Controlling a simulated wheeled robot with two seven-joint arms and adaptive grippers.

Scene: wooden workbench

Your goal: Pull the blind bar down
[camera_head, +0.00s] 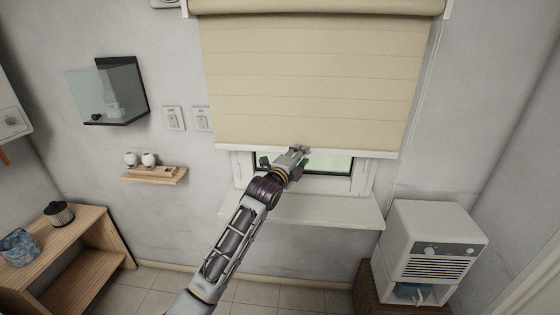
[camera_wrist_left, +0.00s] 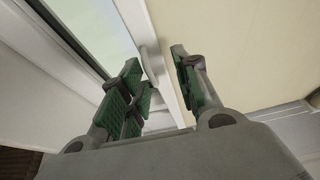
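A beige roller blind (camera_head: 315,75) hangs over the window, with a white blind bar (camera_head: 350,153) along its lower edge. The bar hangs above the sill, with a strip of window showing below. My left gripper (camera_head: 299,151) is at about the middle of the bar. In the left wrist view, the bar (camera_wrist_left: 177,97) runs through the gap between the green-padded fingers of this gripper (camera_wrist_left: 162,82). The fingers are apart, one on each side of the bar, with a gap visible on the right side. My right gripper is not in view.
The window sill (camera_head: 320,210) juts out below the gripper. A white appliance (camera_head: 430,245) stands at the right. A small wooden shelf (camera_head: 155,178) and a glass-fronted cabinet (camera_head: 105,92) are on the wall at the left. A wooden shelf unit (camera_head: 85,265) stands at the lower left.

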